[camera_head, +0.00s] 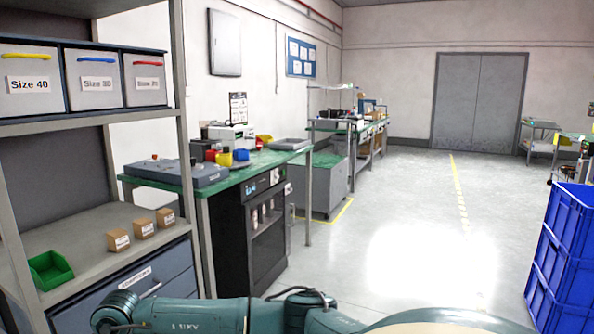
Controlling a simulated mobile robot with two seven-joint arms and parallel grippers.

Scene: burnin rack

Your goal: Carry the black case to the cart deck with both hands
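I cannot pick out a black case for certain in the head view. Neither gripper shows; only a teal part of my own arm lies along the bottom edge. A small cart-like stand (541,145) with a green upper deck stands far off at the right, near the grey double door. I cannot tell whether it is the cart of the task.
A shelf (80,238) with a green bin (50,270) and small boxes is close on the left. A green-topped bench (262,159) stands beyond it, a black cabinet (266,228) beneath. Stacked blue crates (565,262) stand at right. The middle floor is clear.

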